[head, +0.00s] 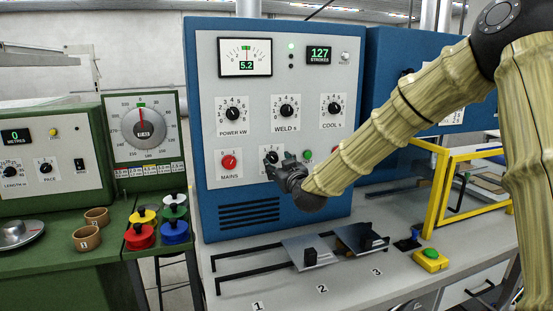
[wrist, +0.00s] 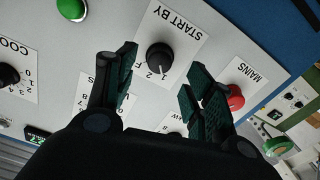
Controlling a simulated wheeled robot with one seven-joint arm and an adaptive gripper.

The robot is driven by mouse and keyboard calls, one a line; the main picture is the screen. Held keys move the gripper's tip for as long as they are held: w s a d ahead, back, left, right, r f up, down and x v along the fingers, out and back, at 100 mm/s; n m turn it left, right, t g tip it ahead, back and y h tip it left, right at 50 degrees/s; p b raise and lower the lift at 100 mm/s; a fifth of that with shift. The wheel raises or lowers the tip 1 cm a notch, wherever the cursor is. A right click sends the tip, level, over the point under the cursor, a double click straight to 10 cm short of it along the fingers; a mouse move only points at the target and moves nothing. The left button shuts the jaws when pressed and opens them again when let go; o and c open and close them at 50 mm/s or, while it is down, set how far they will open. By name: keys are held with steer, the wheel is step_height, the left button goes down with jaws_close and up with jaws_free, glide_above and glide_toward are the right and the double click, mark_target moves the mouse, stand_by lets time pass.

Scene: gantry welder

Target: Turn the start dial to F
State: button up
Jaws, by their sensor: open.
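The start dial (wrist: 160,57) is a round black knob on a white plate marked START BY, seen upside down in the wrist view. In the head view my gripper (head: 277,164) is in front of the blue machine's panel and hides most of this dial.
The red MAINS knob (head: 229,162) is left of my gripper and a green button (head: 308,155) is to its right. The POWER (head: 235,114), WELD (head: 286,111) and COOL (head: 334,108) dials sit above. A yellow frame (head: 437,190) stands at the right.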

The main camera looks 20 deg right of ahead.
mark_target(275, 159)
steer(key=shift+w+p, duration=0.45)
steer(key=shift+w, duration=1.9)
steer(key=c, duration=1)
